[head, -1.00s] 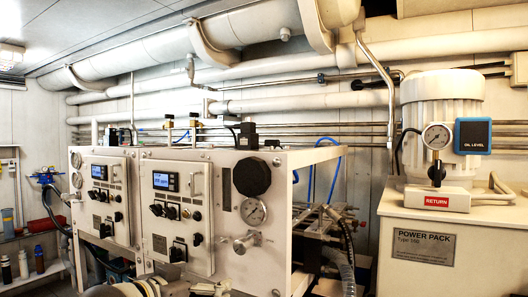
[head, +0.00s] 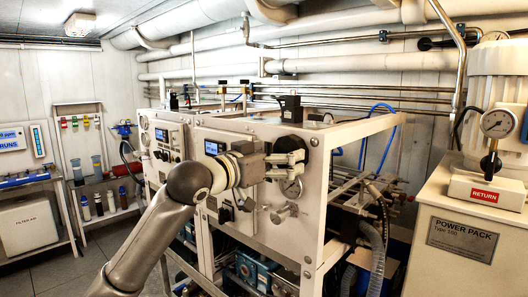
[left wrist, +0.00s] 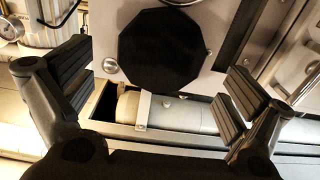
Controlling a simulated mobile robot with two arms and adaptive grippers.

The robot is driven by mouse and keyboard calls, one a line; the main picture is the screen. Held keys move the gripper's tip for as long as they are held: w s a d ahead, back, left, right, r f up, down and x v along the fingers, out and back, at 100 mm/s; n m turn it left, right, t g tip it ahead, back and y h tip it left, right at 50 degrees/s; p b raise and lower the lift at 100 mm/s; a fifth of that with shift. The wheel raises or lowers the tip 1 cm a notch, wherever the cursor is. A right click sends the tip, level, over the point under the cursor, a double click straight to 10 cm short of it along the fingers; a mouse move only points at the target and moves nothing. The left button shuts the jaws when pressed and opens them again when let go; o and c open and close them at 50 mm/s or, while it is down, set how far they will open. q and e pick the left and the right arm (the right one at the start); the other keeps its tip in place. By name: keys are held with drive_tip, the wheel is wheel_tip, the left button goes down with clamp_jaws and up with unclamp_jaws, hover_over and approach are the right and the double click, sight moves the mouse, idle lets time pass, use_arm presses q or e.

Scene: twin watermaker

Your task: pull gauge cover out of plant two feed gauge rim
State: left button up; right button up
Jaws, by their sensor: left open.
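The gauge cover (head: 292,144) is a black, many-sided cap on the front panel of the right-hand plant. My left gripper (head: 298,165) is in front of the panel at the cover. It is open and empty, with its fingers spread to either side of the cover's lower part in the left wrist view (left wrist: 155,90). I see no finger touching the cover. My right gripper is not in view.
The white frame post (head: 318,215) stands close on the right. The power pack (head: 462,240) is farther right.

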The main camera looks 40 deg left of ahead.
use_arm(q)
drive_tip(key=shift+w+d+p, duration=0.15)
drive_tip(key=shift+w+p, duration=0.4)
drive_tip(key=shift+w, duration=1.55)
drive_tip(key=c, duration=1.1)
drive_tip(key=shift+s+f, duration=0.15)
drive_tip(key=shift+s, duration=0.15)
drive_tip(key=shift+c, duration=0.2)
drive_tip(key=shift+s+a+b, duration=0.2)
drive_tip(key=shift+s+b, duration=0.7)
drive_tip(key=shift+s, duration=0.95)
